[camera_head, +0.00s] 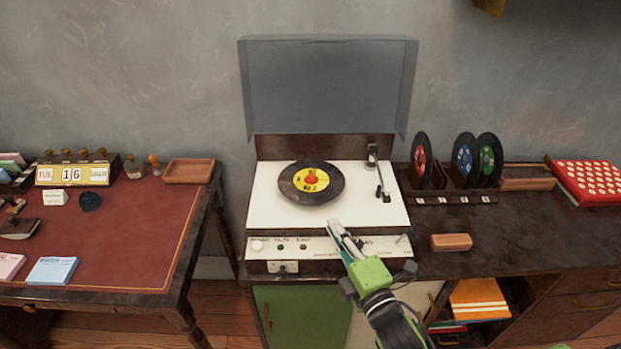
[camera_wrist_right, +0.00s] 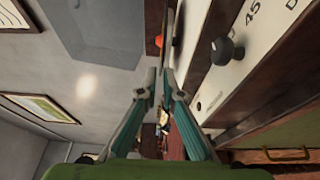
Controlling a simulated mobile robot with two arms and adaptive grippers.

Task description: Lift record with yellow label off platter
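The black record with the yellow label (camera_head: 290,190) lies flat on the white record player deck (camera_head: 262,210) in the head view. Its label has a red middle. The platter is hidden beneath it. The tonearm (camera_head: 381,185) stands to the right, clear of the record. My right gripper (camera_head: 338,227) is in front of the record, over the player's front control strip, apart from the record. In the right wrist view its two fingers (camera_wrist_right: 159,84) are apart with nothing between them. My left gripper is not in view.
The grey dust cover (camera_head: 328,90) stands open behind the deck. Records in a rack (camera_head: 450,197) stand to the right. A brown block (camera_head: 451,242) lies on the cabinet top. A red-topped desk (camera_head: 130,230) stands left, beyond a gap. Player knobs (camera_wrist_right: 224,52) show in the wrist view.

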